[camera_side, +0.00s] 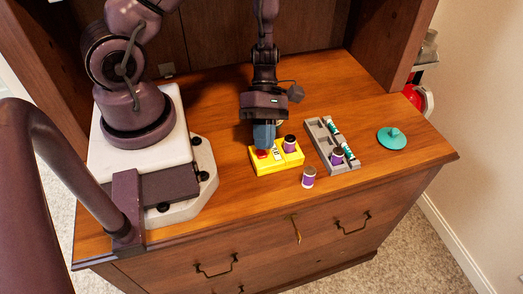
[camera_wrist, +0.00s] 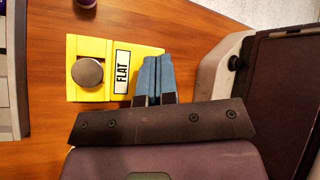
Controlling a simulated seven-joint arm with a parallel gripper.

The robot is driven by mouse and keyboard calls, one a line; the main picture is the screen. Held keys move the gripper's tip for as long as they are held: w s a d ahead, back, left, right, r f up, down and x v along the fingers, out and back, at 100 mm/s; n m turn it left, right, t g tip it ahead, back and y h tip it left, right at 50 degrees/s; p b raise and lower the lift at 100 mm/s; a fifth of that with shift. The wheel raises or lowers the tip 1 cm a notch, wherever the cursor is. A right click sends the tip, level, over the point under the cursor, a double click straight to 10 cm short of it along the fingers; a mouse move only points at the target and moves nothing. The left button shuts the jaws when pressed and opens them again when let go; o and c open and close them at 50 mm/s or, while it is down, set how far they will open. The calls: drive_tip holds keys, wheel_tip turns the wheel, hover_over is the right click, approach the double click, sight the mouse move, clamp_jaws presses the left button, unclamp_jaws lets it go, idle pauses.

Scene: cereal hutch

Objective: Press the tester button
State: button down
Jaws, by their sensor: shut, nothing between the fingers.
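The yellow tester (camera_side: 268,168) sits on the wooden top; it also fills the middle of the wrist view (camera_wrist: 92,47). A purple cell with a grey top (camera_side: 289,144) stands upright in its right part, seen from above in the wrist view (camera_wrist: 87,72). A label beside it reads "FLAT" (camera_wrist: 122,72). The red button (camera_side: 261,155) shows at the tester's left part in the side view; my fingers hide it in the wrist view. My gripper (camera_side: 264,148) is shut and empty, its blue fingertips (camera_wrist: 153,75) right over the button. I cannot tell whether they touch it.
A grey slotted tray (camera_side: 312,136) lies right of the tester, holding white-and-green cells (camera_side: 331,125) and a purple cell (camera_side: 337,158). Another purple cell (camera_side: 308,177) stands loose near the front edge. A teal knobbed disc (camera_side: 392,138) lies farther right. The hutch wall (camera_side: 395,40) rises behind.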

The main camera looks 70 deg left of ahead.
drive_tip(key=shift+r, duration=2.5)
drive_tip(key=shift+s+a+m, duration=0.15)
drive_tip(key=shift+s+m, duration=0.15)
drive_tip(key=shift+m, duration=0.6)
wheel_tip(320, 180, up, 4)
drive_tip(key=a+m+g+y, duration=0.1)
drive_tip(key=m+y, duration=0.1)
drive_tip(key=m, duration=0.5)
wheel_tip(320, 180, up, 20)
drive_tip(key=r+m+t+y, duration=0.1)
drive_tip(key=m+t+y, duration=0.7)
drive_tip(key=m, duration=0.7)
hover_over(261, 151)
drive_tip(key=s+a, duration=0.2)
drive_tip(key=shift+d+f+t+h, duration=0.2)
drive_tip(key=shift+f+t+h, duration=0.05)
drive_tip(key=shift+t+h, duration=0.4)
